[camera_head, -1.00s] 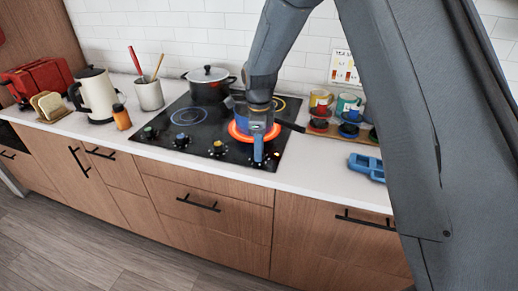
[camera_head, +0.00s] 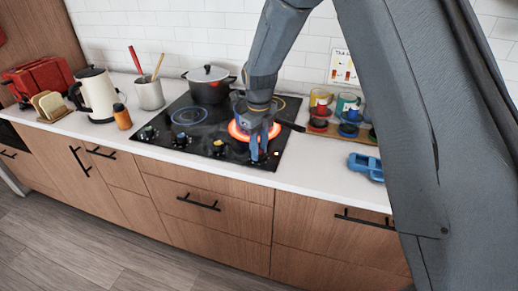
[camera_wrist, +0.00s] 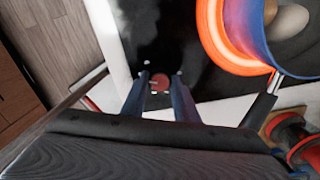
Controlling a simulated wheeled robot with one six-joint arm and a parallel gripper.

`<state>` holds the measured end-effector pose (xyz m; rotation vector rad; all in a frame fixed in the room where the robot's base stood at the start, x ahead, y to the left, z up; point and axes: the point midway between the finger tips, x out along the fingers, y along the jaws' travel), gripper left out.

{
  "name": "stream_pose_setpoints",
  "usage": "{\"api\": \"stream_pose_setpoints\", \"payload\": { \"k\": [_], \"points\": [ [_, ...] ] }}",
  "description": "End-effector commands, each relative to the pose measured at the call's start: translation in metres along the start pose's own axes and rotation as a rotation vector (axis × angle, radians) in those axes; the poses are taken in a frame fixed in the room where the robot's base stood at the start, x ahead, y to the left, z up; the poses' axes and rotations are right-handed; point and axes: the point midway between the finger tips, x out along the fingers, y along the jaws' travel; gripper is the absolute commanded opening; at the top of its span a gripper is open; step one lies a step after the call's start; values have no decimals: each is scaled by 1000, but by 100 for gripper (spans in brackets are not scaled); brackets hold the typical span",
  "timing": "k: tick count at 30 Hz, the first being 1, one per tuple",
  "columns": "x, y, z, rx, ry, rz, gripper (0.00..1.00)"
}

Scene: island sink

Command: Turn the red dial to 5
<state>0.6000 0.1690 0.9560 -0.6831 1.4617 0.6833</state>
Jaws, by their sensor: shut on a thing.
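The red dial (camera_wrist: 159,82) shows in the wrist view on the black cooktop (camera_wrist: 205,75), between my two fingertips. My gripper (camera_wrist: 160,84) is shut on it from above. In the head view my gripper (camera_head: 262,153) is at the front right of the cooktop (camera_head: 165,146), and its fingers hide most of the red dial there. The marks around the dial are too dark and small to read, so I cannot tell its setting.
A glowing orange burner (camera_head: 237,133) lies just behind my gripper. A blue-walled pan (camera_wrist: 258,32) stands on it. Other dials, including a yellow one (camera_head: 218,146), sit to the left. A black pot (camera_head: 208,88) stands behind. A blue object (camera_head: 366,166) lies on the right counter.

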Motion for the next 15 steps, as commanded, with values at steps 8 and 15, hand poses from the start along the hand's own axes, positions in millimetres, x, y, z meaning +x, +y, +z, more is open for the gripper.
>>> {"api": "stream_pose_setpoints", "payload": {
  "k": [8,15],
  "points": [
    [-2,-1,2,2,-6,-3,5],
    [-2,0,2,2,-4,-2,46]
  ]
}}
